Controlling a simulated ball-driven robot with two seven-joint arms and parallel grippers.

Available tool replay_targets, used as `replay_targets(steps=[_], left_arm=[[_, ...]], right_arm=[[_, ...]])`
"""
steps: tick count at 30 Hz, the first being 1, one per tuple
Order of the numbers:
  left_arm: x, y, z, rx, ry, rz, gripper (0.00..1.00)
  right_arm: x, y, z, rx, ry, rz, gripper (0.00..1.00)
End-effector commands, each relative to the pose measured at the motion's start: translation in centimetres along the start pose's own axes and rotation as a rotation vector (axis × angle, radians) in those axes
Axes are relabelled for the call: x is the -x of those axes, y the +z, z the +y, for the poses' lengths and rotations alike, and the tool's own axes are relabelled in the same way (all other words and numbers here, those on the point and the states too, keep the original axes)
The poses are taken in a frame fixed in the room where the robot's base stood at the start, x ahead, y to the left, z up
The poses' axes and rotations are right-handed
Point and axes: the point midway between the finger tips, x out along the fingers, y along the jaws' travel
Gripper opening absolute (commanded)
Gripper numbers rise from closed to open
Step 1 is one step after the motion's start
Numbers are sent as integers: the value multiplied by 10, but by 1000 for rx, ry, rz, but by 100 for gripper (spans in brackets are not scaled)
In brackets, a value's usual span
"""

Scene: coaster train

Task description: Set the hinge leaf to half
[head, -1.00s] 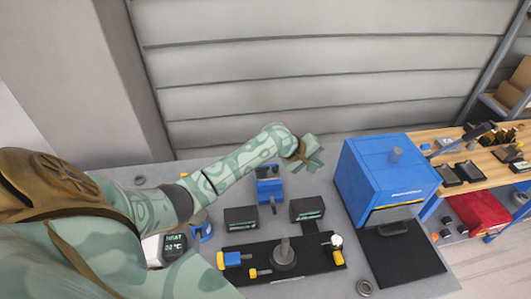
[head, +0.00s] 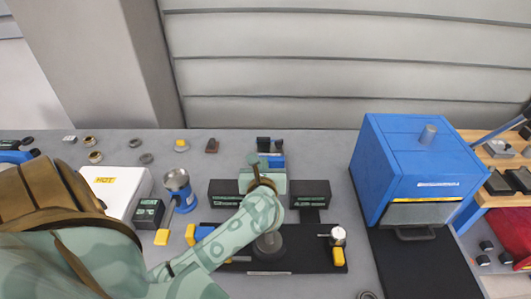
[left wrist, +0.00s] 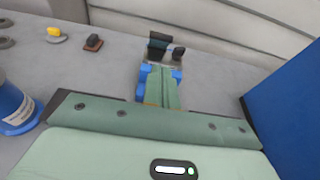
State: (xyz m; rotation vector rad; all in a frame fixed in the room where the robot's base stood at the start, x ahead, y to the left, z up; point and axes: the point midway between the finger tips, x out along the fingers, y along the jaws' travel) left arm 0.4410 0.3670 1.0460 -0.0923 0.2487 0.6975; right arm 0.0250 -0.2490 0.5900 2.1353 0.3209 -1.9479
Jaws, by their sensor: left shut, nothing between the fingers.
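A blue fixture (head: 276,160) stands at the back of the grey bench, with dark upright parts (head: 264,144) on its far side. In the left wrist view the blue fixture (left wrist: 144,76) shows on both sides of my fingers, and a dark plate (left wrist: 158,46) stands just beyond them. This plate may be the hinge leaf; its angle is hard to tell. My left gripper (head: 263,161) is shut and empty, pointing at the fixture. Its green fingers (left wrist: 161,76) hide the fixture's middle; I cannot tell whether they touch it. My right gripper is out of view.
Dark display boxes (head: 310,194) flank my left wrist. A black board (head: 300,262) with fittings lies in front. A blue oven-like box (head: 420,160) stands to the right, and a blue canister (head: 180,190) to the left. Small rings and blocks lie at back left.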

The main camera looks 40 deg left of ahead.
Motion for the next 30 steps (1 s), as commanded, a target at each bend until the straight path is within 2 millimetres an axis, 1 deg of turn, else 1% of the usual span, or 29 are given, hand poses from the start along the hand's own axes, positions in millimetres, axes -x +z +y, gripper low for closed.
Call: replay_targets(steps=[3,9,12,15,20,28,30], left_arm=[[-20,2,0,-1,2,-5,0],[-58,2,0,-4,1,-6,0],[-72,2,0,-2,0,-5,0],[-82,2,0,-3,-1,-5,0],[-89,2,0,-1,-1,-5,0],[-89,2,0,-1,-1,-5,0],[-90,5,0,-1,-1,-6,0]], right_arm=[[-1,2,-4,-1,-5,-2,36],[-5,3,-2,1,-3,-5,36],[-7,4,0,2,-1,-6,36],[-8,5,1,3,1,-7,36],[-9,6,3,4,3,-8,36],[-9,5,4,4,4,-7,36],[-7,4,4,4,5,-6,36]])
